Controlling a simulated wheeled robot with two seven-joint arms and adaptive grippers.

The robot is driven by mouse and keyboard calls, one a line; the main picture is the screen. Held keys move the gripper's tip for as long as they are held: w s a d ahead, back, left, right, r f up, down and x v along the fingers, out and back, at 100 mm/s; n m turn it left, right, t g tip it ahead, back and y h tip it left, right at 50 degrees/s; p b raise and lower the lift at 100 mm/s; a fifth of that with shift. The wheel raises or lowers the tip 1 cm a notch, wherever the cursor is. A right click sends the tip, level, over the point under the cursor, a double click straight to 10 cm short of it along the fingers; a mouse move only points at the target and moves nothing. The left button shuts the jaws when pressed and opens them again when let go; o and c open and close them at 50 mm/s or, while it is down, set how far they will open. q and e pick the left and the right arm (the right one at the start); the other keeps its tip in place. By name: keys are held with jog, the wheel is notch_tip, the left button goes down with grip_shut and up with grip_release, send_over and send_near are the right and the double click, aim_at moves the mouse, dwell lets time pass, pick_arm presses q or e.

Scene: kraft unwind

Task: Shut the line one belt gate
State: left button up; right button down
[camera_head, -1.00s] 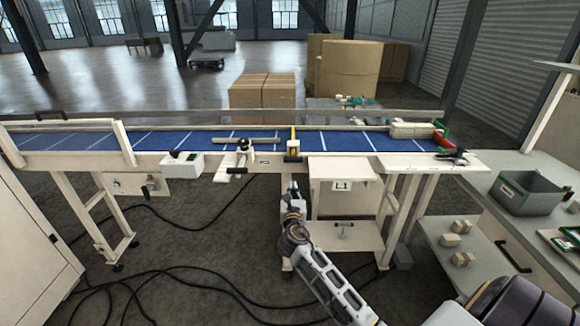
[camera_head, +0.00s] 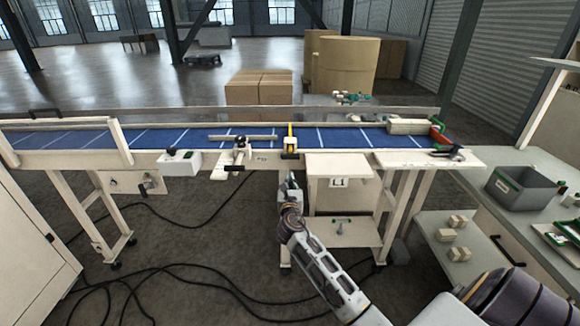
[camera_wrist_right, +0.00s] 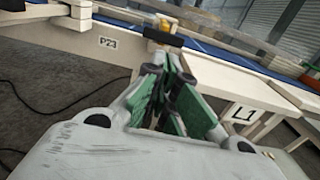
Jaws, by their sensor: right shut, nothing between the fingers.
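The line one conveyor (camera_head: 200,138) has a blue belt and a cream frame with an L1 label (camera_head: 338,183). A yellow bar with a black and white block (camera_head: 290,148) sits at the belt's front edge; it also shows in the right wrist view (camera_wrist_right: 157,35). Left of it, a white bracket with a pale bar (camera_head: 243,138) lies over the belt, roughly along it. I cannot tell for certain which of these is the gate. My right gripper (camera_head: 291,180) is shut and empty, below and in front of the yellow bar's block, apart from it. My left gripper is out of view.
A white control box (camera_head: 180,162) hangs on the frame at left. A grey bin (camera_head: 522,187) stands on the right-hand bench. Cables (camera_head: 180,270) cross the floor. Brown boxes (camera_head: 258,88) stand behind the conveyor.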

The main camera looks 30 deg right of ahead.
aim_at(291, 158)
jog(key=x, duration=1.1)
dwell(0.3)
jog(key=shift+w+d, duration=0.1)
jog(key=shift+d, duration=0.05)
jog(key=shift+b+x, duration=0.55)
jog(key=shift+x, duration=1.4)
jog(key=shift+d+r, duration=0.15)
jog(key=shift+r, duration=0.1)
jog(key=shift+r, duration=0.1)
